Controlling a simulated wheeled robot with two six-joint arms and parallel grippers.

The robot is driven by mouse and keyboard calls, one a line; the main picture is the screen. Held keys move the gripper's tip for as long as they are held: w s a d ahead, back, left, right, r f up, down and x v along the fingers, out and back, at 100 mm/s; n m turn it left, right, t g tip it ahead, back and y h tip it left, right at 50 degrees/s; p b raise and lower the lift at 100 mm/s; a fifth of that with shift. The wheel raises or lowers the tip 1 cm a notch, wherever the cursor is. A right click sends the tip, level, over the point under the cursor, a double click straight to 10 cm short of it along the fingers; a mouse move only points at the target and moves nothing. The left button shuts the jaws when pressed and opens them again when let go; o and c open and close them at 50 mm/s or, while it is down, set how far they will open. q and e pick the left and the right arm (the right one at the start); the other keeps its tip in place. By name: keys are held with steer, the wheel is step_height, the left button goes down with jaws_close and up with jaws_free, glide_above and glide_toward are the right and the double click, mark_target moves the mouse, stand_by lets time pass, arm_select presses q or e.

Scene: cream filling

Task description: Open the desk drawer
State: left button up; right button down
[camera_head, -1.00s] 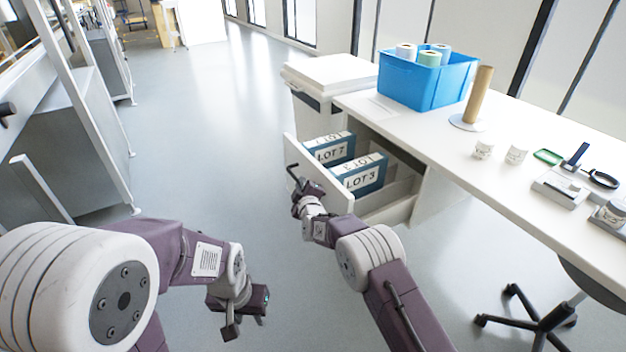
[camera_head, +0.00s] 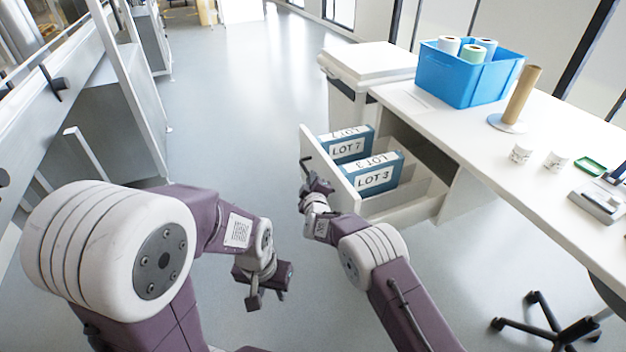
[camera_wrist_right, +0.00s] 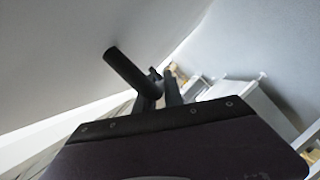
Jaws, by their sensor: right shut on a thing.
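The desk drawer (camera_head: 352,203) stands pulled out from under the white desk (camera_head: 445,118), its inside showing. It holds blue boxes marked LOT 7 (camera_head: 347,147) and LOT 3 (camera_head: 377,177). The drawer's dark bar handle (camera_head: 306,168) is on its front; in the right wrist view the handle (camera_wrist_right: 128,68) crosses the fingers. My right gripper (camera_head: 318,184) is shut on the handle, in front of the drawer face. My left gripper (camera_head: 264,292) hangs over the floor at lower centre, away from the drawer; its finger gap does not show clearly.
A blue bin (camera_head: 465,80) with rolls, a cardboard tube on a stand (camera_head: 522,95) and small cups stand on the desk. A white cabinet (camera_head: 368,62) stands behind the drawer. A chair base (camera_head: 548,325) is at lower right. The floor left of the drawer is clear.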

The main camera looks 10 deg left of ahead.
steer(key=c, duration=1.5)
jaws_free()
steer(key=shift+o, duration=0.2)
steer(key=p+v, duration=0.1)
steer(key=v, duration=0.8)
steer(key=shift+p, duration=0.3)
